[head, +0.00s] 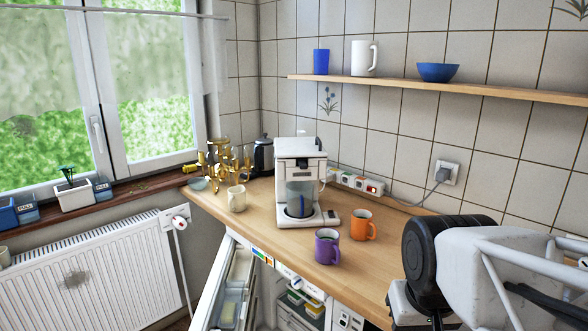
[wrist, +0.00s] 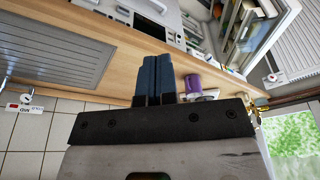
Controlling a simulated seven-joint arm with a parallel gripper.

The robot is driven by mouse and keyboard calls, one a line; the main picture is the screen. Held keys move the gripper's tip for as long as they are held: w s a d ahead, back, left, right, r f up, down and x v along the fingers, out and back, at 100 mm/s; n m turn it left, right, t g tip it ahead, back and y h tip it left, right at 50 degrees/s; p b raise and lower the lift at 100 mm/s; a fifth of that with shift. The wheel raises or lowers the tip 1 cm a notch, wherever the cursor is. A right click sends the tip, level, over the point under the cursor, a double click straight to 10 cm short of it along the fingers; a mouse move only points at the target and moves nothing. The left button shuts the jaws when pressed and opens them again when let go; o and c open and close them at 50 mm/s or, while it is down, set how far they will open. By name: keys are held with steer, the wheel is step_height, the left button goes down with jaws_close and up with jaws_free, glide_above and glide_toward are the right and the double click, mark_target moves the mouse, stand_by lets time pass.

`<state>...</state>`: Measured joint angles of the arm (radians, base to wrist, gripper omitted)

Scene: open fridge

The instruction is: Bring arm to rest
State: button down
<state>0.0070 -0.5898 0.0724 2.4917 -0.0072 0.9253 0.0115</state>
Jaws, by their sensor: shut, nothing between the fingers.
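My arm (head: 455,265), grey and black, reaches in from the right edge in the head view, over the right part of the counter. The fingers of my gripper do not show there. In the wrist view my gripper (wrist: 153,78) has two dark blue fingers pressed together, with nothing between them. The wooden counter (wrist: 110,62) lies beyond the fingers, and a purple mug (wrist: 193,83) shows just right of them. The same purple mug (head: 327,247) stands on the counter in the head view, left of my arm and apart from it.
An orange mug (head: 362,225), a white coffee machine (head: 300,170) and a cream mug (head: 236,198) stand on the counter. The fridge door (head: 228,285) is open below it. A shelf (head: 440,88) with cups and a bowl runs along the tiled wall. Counter right of the orange mug looks clear.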

steer(key=shift+s+f, duration=0.3)
steer(key=shift+s, duration=0.4)
steer(key=shift+s+f, duration=0.3)
steer(key=shift+s, duration=0.4)
